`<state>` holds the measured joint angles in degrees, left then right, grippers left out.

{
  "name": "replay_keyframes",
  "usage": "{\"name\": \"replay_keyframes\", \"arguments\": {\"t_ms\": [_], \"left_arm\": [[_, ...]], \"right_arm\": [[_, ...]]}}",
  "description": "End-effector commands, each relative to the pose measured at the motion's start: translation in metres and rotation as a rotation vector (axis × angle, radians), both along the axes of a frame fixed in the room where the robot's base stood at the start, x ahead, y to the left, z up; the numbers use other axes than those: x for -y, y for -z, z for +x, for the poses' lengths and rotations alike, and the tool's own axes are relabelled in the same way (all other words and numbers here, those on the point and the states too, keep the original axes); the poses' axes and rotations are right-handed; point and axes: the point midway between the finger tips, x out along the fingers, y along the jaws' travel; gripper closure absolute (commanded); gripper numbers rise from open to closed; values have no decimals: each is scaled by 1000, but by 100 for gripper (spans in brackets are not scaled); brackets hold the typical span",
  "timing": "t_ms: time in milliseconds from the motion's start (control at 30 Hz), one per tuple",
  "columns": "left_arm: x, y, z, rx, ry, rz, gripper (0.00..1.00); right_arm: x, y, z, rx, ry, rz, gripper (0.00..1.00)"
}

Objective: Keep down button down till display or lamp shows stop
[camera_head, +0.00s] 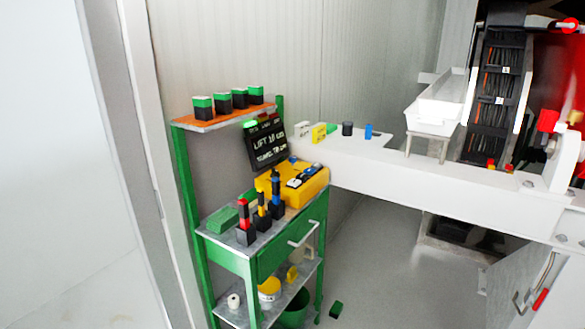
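A black display (267,150) with white text stands tilted at the back of the green cart. Its upper line looks like "LIFT 10" and a further part that I cannot read; the lower line is too small to read surely. Small green and red parts sit along its top edge; I cannot tell whether any is lit. A yellow control box (318,184) lies on the cart in front of the display, with dark, white and blue parts on top. I cannot tell which is the down button or whether it is pressed. Neither gripper is in view.
The green cart (236,262) holds several black-based upright tools and a green block. Its orange upper shelf (205,125) carries several green-topped black blocks. A white beam (440,185) runs right from the cart.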

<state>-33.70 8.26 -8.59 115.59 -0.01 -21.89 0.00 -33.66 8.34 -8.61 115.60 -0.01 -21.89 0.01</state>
Motion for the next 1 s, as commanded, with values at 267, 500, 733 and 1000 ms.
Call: {"name": "replay_keyframes", "arguments": {"t_ms": [267, 500, 733, 1000], "left_arm": [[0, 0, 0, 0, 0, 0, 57], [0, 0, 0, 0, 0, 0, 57], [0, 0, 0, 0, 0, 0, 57], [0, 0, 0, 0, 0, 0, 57]], "right_arm": [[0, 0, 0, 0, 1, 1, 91], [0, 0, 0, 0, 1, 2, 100], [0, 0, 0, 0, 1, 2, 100], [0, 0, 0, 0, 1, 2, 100]]}}
